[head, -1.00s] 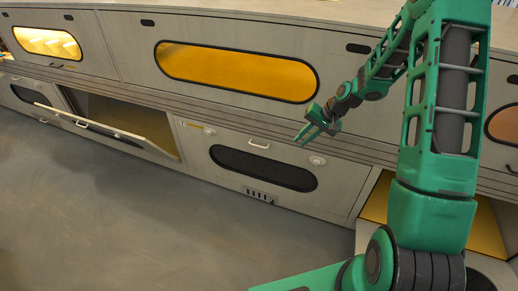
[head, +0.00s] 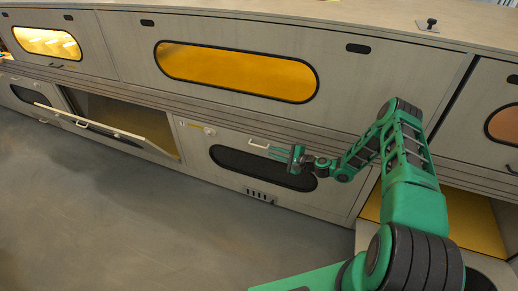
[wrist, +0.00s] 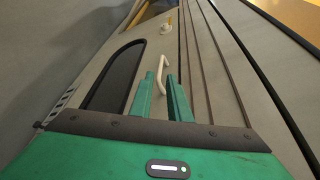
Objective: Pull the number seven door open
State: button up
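A closed lower door (head: 225,136) with a long dark window (head: 250,168) sits in the middle of the lower row. I cannot read a number seven on it. Its pale bar handle (head: 258,142) is near the top edge and also shows in the wrist view (wrist: 163,70). My gripper (head: 271,151) is just right of the handle, over the upper part of the door. In the wrist view its two green fingers (wrist: 163,84) are apart, and the near end of the handle appears between or just beyond their tips. I cannot tell whether they touch it.
A lower door (head: 115,130) to the left hangs open. An open compartment (head: 473,222) with a yellow floor is at the right. Upper doors with amber windows (head: 235,71) are shut. A slotted plate (head: 259,195) is low on the middle door. The floor (head: 130,220) in front is clear.

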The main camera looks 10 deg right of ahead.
aim_at(261, 147)
jog(key=shift+m+t, duration=0.3)
jog(key=shift+m, duration=0.1)
jog(key=x, duration=0.7)
jog(key=f+x, duration=0.1)
jog(key=x, duration=0.3)
jog(key=shift+d, duration=0.25)
grip_shut()
jog(key=shift+f, duration=0.1)
dwell(0.6)
